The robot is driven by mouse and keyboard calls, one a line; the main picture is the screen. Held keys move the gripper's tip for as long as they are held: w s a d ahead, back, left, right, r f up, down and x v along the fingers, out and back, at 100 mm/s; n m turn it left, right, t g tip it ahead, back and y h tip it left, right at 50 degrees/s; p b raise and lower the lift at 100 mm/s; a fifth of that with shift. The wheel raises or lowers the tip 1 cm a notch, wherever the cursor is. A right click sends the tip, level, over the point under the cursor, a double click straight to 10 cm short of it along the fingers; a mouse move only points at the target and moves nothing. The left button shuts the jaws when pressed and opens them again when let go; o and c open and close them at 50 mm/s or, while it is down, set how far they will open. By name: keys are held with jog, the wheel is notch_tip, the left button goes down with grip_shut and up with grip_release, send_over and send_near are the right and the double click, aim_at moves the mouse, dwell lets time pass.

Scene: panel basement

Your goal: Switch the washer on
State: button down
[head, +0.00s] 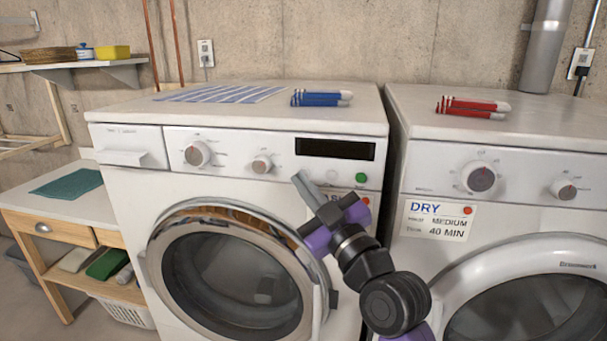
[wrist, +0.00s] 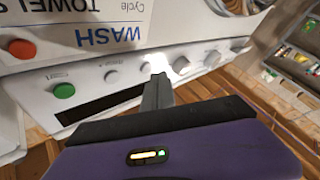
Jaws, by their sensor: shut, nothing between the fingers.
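The white washer (head: 340,240) stands at the left in the head view, with its round door closed. Its panel has two dials, a dark display (head: 335,149) and a green button (head: 361,178) at the right end. The green button also shows in the wrist view (wrist: 64,91), left of the fingers. My gripper (head: 301,178) is shut and empty, in front of the washer's panel, with its tips to the left of the green button. Whether the tips touch the panel I cannot tell. My gripper hides most of the wash card (wrist: 95,30).
A dryer (head: 400,270) with its own dials and card stands close on the right. Red ones (head: 472,106) lie on the dryer. A wooden table (head: 30,215) stands left.

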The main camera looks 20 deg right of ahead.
jog(key=shift+d, duration=0.1)
dwell(0.6)
jog(key=shift+w+d+b, duration=0.2)
jog(key=shift+w+b, duration=0.15)
jog(key=shift+b, duration=0.1)
jog(key=shift+w+d, duration=0.1)
dwell(0.5)
jog(key=shift+s+a, duration=0.4)
jog(key=shift+s, duration=0.1)
jog(key=s+a, duration=0.1)
jog(key=s+a+p, duration=0.1)
jog(key=s, duration=0.1)
jog(key=s+a+p, duration=0.1)
jog(key=shift+s+a, duration=0.25)
jog(key=shift+s, duration=0.15)
dwell(0.5)
